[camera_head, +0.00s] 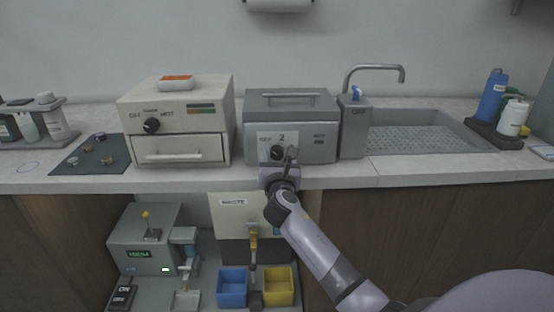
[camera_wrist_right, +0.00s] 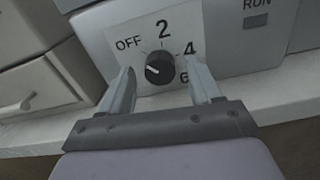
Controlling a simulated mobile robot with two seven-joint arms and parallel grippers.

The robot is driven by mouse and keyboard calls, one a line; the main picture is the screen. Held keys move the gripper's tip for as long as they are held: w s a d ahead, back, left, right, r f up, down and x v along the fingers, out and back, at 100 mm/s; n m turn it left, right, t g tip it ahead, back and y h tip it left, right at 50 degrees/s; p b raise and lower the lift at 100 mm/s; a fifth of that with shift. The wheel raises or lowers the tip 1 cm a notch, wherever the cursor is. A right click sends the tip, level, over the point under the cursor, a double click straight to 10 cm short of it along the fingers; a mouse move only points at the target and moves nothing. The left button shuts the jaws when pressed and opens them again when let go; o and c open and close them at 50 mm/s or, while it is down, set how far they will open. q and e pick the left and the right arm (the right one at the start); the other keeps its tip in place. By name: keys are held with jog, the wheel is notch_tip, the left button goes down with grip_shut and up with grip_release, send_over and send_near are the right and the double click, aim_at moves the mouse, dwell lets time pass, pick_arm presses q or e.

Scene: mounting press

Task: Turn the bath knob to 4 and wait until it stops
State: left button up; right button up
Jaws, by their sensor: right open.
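The bath (camera_head: 325,150) is a grey metal box with a lidded top and bar handle on the counter. Its black bath knob (camera_wrist_right: 159,68) sits on a white dial plate marked OFF, 2, 4 and 6. A pale mark on the knob shows on its left side, roughly toward OFF. It also shows in the head view (camera_head: 277,153). My right gripper (camera_wrist_right: 160,78) is open in front of the plate, with its fingers on either side of the knob and apart from it. In the head view my right gripper (camera_head: 281,160) partly covers the dial. My left gripper is not in view.
A cream oven-like box (camera_head: 180,120) stands left of the bath. A grey block marked OFF (camera_head: 353,140) and a sink (camera_head: 420,135) are to its right.

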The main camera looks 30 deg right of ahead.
jog(key=shift+w+d, duration=0.2)
jog(key=shift+w, duration=0.1)
jog(key=c, duration=1)
jog(key=shift+c, duration=0.2)
